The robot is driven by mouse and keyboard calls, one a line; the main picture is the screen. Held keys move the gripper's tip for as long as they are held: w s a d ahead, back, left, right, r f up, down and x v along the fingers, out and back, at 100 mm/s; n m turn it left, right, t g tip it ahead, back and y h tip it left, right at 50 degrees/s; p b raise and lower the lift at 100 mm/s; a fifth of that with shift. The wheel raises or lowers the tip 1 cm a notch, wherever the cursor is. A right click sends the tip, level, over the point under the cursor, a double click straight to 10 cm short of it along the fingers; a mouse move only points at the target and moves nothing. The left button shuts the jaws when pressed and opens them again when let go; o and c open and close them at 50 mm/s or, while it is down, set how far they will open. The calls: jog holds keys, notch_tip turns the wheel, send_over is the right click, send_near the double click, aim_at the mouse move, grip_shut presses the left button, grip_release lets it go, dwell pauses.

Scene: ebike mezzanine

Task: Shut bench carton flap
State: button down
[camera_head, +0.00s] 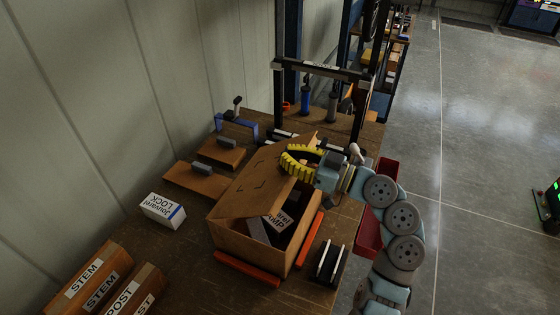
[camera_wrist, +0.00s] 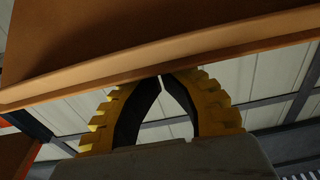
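The bench carton (camera_head: 241,240) is an open brown box on the bench, with dark and white-labelled items inside. Its flap (camera_head: 258,182) stands partly raised on a tilt over the back left part of the opening. The front right part of the opening is uncovered. My gripper (camera_head: 285,159), with yellow ribbed fingers, is at the flap's upper right edge. In the wrist view the flap (camera_wrist: 130,45) spans the top, and the fingers (camera_wrist: 162,80) converge at its lower edge. The fingers look shut with no object between them. Exact contact with the flap is unclear.
A white lock box (camera_head: 163,210) and stem and post cartons (camera_head: 90,281) are on the left. Orange-red bars (camera_head: 246,269) lie beside the carton. A dark frame (camera_head: 323,70) rises behind. A red bin (camera_head: 369,232) is near my arm.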

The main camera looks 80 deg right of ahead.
jog(key=shift+t, duration=0.9)
jog(key=f+b, duration=0.1)
jog(key=b, duration=0.1)
jog(key=s+f+b, duration=0.1)
jog(key=b, duration=0.1)
jog(key=s+f+b, duration=0.1)
jog(key=f+b, duration=0.1)
jog(key=b, duration=0.1)
jog(key=shift+s+a, duration=0.2)
jog(key=shift+a, duration=0.1)
jog(key=s+f+t+b, duration=0.1)
jog(key=b, duration=0.2)
jog(key=f+t+h+b, duration=0.1)
jog(key=f+b, duration=0.1)
jog(key=b, duration=0.2)
jog(key=s+f+t+b, duration=0.1)
jog(key=f+b, duration=0.1)
jog(key=b, duration=0.2)
jog(key=shift+s+a, duration=0.3)
jog(key=shift+a, duration=0.1)
jog(key=shift+b, duration=0.35)
jog(key=shift+s, duration=0.1)
jog(key=s+a, duration=0.3)
jog(key=s, duration=0.9)
jog(key=shift+s+a+f, duration=0.15)
jog(key=shift+s+f, duration=0.1)
